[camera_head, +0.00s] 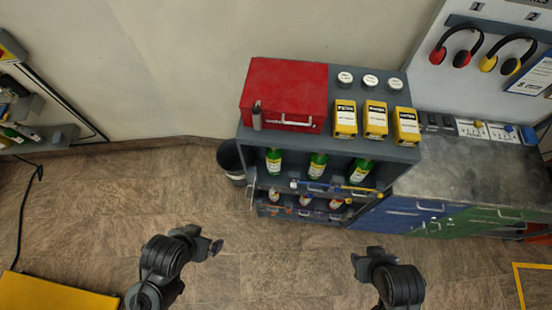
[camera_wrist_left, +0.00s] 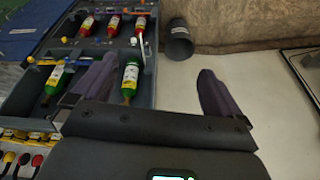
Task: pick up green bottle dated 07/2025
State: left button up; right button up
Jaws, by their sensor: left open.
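Three green bottles with yellow-and-white labels stand on the cabinet's upper open shelf: a left one (camera_head: 274,161), a middle one (camera_head: 318,165) and a right one (camera_head: 361,172). The label dates are too small to read, so I cannot tell which is 07/2025. My left gripper (camera_head: 214,247) is in front of and left of the cabinet, apart from the bottles. In the left wrist view its fingers (camera_wrist_left: 157,66) are spread and empty; a green bottle (camera_wrist_left: 131,76) shows by one finger and another (camera_wrist_left: 54,80) beyond it. My right gripper (camera_head: 357,262) is at lower right; its fingers are unclear.
The grey cabinet (camera_head: 393,152) carries a red toolbox (camera_head: 285,90), yellow boxes (camera_head: 375,118) and white-lidded jars (camera_head: 370,80). Red-capped bottles (camera_wrist_left: 113,25) stand on the lower shelf. A dark bin (camera_head: 231,160) stands at the cabinet's left. The floor in front is clear.

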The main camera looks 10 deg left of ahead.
pick_arm(q)
jog(key=shift+c, duration=0.3)
jog(key=shift+c, duration=0.5)
